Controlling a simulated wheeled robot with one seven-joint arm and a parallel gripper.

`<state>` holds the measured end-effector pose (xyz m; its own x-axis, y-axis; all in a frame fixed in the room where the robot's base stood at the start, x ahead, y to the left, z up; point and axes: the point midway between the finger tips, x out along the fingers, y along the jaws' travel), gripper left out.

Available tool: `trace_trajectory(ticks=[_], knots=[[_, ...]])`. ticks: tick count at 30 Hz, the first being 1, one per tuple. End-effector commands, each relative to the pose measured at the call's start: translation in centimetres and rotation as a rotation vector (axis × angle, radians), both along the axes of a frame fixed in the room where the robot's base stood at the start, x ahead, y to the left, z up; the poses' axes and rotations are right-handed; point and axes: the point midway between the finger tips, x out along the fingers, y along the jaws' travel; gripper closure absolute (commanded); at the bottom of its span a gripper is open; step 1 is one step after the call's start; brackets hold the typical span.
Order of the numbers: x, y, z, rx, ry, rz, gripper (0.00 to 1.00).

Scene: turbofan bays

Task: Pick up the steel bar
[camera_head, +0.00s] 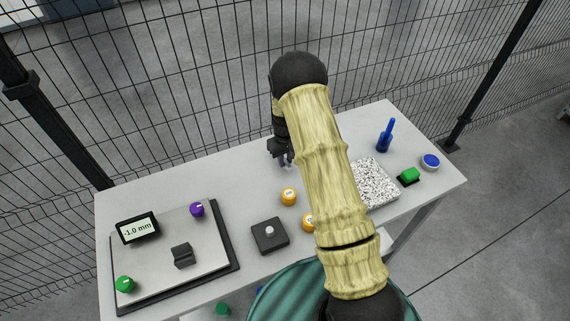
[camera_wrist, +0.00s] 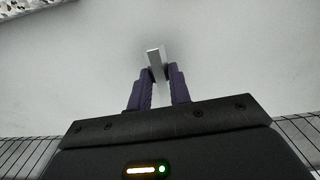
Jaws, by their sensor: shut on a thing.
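The steel bar (camera_wrist: 155,60) shows in the wrist view as a short, pale grey block between the fingertips of my gripper (camera_wrist: 158,76). The purple fingers are shut on it, and its far end sticks out beyond them. Whether the bar touches the white table (camera_wrist: 235,75) cannot be told. In the head view my gripper (camera_head: 285,161) points down near the back middle of the table, left of my arm. The bar cannot be made out clearly there.
A plate with a display (camera_head: 137,229) reading -1.0 mm lies at left. A dark block (camera_head: 270,236) and orange-capped weights (camera_head: 289,197) stand mid-table. A mesh fence runs behind.

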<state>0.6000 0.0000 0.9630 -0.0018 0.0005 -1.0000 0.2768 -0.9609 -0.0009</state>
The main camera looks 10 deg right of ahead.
Motion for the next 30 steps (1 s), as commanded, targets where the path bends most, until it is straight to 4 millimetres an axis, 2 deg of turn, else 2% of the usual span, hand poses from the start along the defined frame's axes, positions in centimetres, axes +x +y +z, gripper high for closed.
trace_trajectory(ticks=[6,12,16,30], knots=[[0.2,0.0,3.8,0.0,-0.007,0.002,1.0],[0.1,0.0,6.5,0.0,-0.005,0.001,1.0],[0.1,0.0,7.0,0.0,-0.003,0.001,1.0],[0.1,0.1,7.1,0.0,-0.002,0.003,1.0]])
